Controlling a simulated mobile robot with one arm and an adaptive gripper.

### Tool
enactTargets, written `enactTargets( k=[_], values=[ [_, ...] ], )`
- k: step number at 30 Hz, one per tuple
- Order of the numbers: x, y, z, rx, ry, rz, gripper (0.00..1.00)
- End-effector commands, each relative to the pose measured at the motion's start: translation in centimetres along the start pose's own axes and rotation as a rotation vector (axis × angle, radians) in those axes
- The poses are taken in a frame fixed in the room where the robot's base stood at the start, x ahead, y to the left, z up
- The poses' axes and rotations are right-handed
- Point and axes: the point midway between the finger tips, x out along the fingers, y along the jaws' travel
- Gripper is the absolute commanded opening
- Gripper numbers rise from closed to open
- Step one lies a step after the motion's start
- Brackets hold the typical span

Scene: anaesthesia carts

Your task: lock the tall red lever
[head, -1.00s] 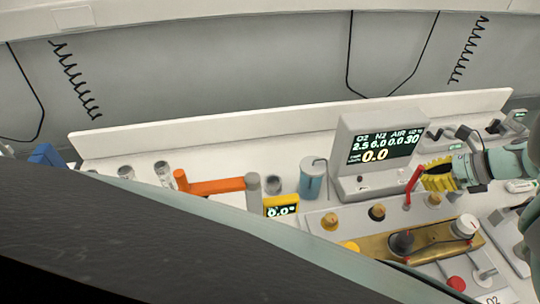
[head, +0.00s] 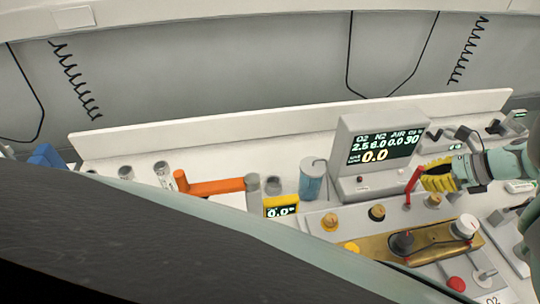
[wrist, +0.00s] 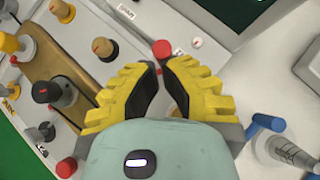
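The tall red lever (head: 411,186) stands on the cart top, just left of my gripper and in front of the monitor. My gripper (head: 424,178) has yellow ribbed fingers with dark inner pads. In the wrist view the tips (wrist: 160,68) are close together, one on each side of the lever. Whether the pads press on the shaft cannot be told. The lower lever is partly hidden.
A monitor (head: 386,146) stands behind the lever. A brass plate with dark and white knobs (head: 424,240) lies in front. Several small knobs, including an orange one (head: 377,212), stand nearby. A blue part (wrist: 269,122) is right of the fingers in the wrist view.

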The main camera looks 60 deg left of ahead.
Motion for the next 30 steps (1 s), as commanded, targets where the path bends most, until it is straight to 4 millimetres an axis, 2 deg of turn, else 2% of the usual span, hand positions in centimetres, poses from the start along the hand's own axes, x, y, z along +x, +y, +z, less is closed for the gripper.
enactTargets(
  k=[18, 30],
  values=[
    [-0.2, 1.4, 0.1, 0.002, -0.002, 0.000, 0.00],
    [-0.1, 1.6, -0.1, 0.001, 0.000, 0.000, 0.00]
  ],
)
